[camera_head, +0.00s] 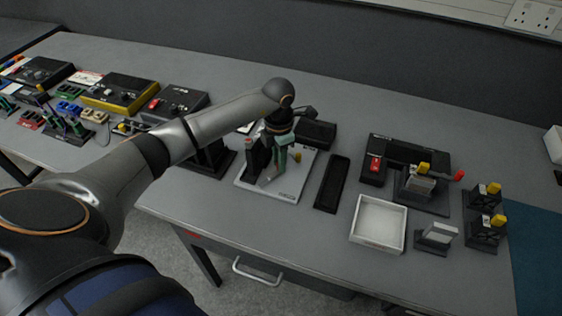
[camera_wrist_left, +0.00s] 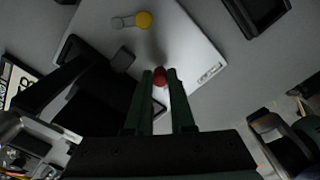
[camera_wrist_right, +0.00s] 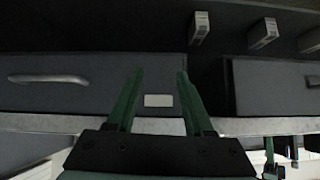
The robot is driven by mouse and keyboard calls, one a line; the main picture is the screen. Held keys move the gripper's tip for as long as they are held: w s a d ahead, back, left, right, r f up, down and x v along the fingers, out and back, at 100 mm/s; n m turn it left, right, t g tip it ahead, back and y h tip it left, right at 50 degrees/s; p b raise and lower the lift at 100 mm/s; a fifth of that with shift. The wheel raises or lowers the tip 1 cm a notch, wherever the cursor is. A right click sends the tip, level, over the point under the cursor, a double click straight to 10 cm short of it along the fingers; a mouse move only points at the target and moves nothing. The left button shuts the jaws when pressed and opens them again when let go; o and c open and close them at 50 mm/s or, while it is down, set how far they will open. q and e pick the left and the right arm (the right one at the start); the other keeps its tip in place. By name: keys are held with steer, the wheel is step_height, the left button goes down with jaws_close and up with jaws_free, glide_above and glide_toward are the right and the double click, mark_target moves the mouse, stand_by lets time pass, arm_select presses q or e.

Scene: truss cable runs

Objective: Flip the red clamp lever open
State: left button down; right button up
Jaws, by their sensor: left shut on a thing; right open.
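My left gripper (camera_head: 272,170) reaches down over a white base plate (camera_head: 288,190) that carries a black upright fixture (camera_head: 257,157) and a yellow knob (camera_head: 296,156). In the left wrist view, a small round red knob (camera_wrist_left: 160,77), apparently the clamp lever's end, sits between the green fingertips (camera_wrist_left: 160,72), which are shut on it. The yellow knob (camera_wrist_left: 143,20) is apart from the fingers. The lever's arm is hidden in both views. My right gripper (camera_wrist_right: 159,74) is open and empty, facing a dark drawer front; it is not in the head view.
The table's front edge is close to the plate.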

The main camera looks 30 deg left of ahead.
arm_select(q)
steer(key=shift+a+n, duration=0.25)
steer(key=shift+n, duration=0.45)
steer(key=shift+a+n, duration=0.2)
steer(key=shift+n, duration=0.5)
steer(key=c, duration=0.8)
jaws_free()
steer(key=shift+o, duration=0.2)
steer(key=shift+r, duration=0.1)
step_height(320, 180, up, 12)
steer(key=shift+r+b, duration=0.2)
steer(key=shift+b, duration=0.2)
